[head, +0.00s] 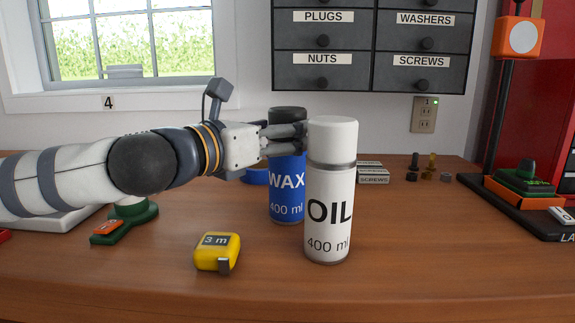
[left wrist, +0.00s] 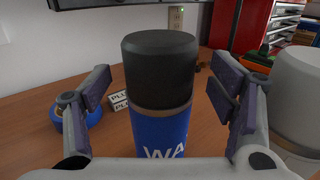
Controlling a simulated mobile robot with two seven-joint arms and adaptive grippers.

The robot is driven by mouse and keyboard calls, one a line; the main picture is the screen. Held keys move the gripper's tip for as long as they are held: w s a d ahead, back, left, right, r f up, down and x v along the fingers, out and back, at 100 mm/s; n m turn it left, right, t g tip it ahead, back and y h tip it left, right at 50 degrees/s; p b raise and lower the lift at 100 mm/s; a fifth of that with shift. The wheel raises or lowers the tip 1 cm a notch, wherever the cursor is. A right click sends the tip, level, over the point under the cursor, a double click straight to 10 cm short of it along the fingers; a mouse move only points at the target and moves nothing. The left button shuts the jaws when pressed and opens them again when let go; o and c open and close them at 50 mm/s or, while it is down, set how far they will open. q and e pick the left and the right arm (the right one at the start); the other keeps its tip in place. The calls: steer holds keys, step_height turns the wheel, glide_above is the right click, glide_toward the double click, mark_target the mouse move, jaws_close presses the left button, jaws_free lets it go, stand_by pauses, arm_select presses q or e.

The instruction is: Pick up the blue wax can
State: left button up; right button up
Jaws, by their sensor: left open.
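The blue wax can (head: 287,192) stands upright on the workbench, with a black cap and white "WAX 400 ml" lettering. In the left wrist view the can (left wrist: 160,125) sits in the middle, between the spread fingers of my left gripper (left wrist: 160,92). In the head view my left gripper (head: 296,138) reaches in from the left at the height of the can's upper part, and its fingers hide part of it. The gripper is open, with visible gaps beside the can. My right gripper is not in view.
A white oil can (head: 331,200) stands close to the wax can, in front and right. A yellow tape measure (head: 217,252) lies front left. A blue round object (head: 255,176) and small labelled boxes (head: 373,176) lie behind. The front right bench is clear.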

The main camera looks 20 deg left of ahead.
arm_select(q)
steer(key=shift+x, duration=0.9)
steer(key=c, duration=1.8)
jaws_close()
steer(key=shift+r, duration=0.1)
